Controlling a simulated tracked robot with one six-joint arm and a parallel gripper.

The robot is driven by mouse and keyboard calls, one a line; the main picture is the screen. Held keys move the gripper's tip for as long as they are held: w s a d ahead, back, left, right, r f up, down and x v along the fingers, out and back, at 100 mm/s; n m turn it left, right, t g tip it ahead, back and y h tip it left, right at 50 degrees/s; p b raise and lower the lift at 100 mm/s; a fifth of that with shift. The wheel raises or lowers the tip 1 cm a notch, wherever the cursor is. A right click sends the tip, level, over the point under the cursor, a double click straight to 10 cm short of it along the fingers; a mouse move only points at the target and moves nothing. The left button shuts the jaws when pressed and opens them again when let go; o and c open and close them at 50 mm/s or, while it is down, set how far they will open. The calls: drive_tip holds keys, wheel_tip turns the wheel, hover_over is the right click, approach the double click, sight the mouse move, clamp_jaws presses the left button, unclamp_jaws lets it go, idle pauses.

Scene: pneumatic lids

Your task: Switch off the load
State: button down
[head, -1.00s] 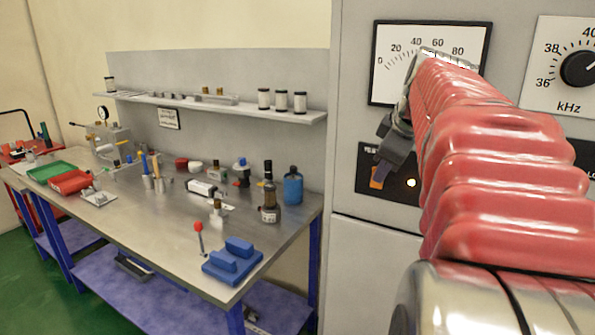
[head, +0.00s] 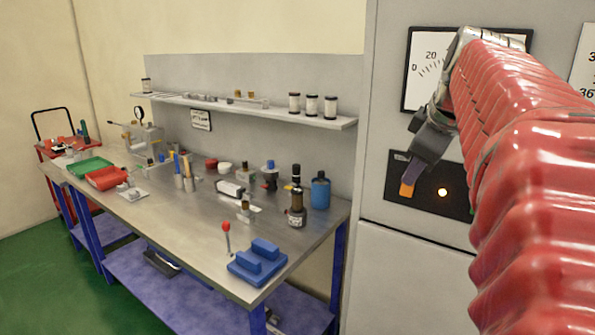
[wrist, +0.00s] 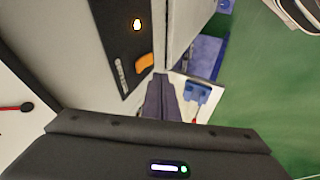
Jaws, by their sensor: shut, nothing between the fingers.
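The load panel (head: 460,200) is a black plate on the grey cabinet. It carries an orange switch (head: 407,189) and a round lamp (head: 442,192) that glows. In the wrist view the switch (wrist: 145,62) and the lit lamp (wrist: 137,24) are in plain sight. I cannot tell which way the switch is tipped. My gripper (head: 414,178) is shut and empty. In the head view its tips overlap the area just above the switch. In the wrist view its fingertips (wrist: 161,76) lie beside the switch; contact is not clear.
A dial meter (head: 425,65) sits above the panel, partly behind my red arm. The steel workbench (head: 180,240) to the left holds bottles, trays and a blue block device (head: 257,262). A red trolley (head: 65,145) stands at far left. Green floor is open in front.

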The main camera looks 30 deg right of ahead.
drive_tip(key=v, duration=0.7)
drive_tip(key=shift+r, duration=0.35)
drive_tip(key=s+a+f+m+y, duration=0.1)
drive_tip(key=a+f+m, duration=0.1)
drive_tip(key=a+f, duration=1.2)
drive_tip(key=s+a+f+m+y, duration=0.1)
drive_tip(key=s+a+f+m, duration=0.1)
drive_tip(key=a+f, duration=1.3)
drive_tip(key=shift+s+a+f+m+g+y, duration=0.3)
drive_tip(key=shift+a+f+m+y, duration=0.1)
drive_tip(key=shift+f, duration=0.3)
drive_tip(key=shift+a, duration=0.1)
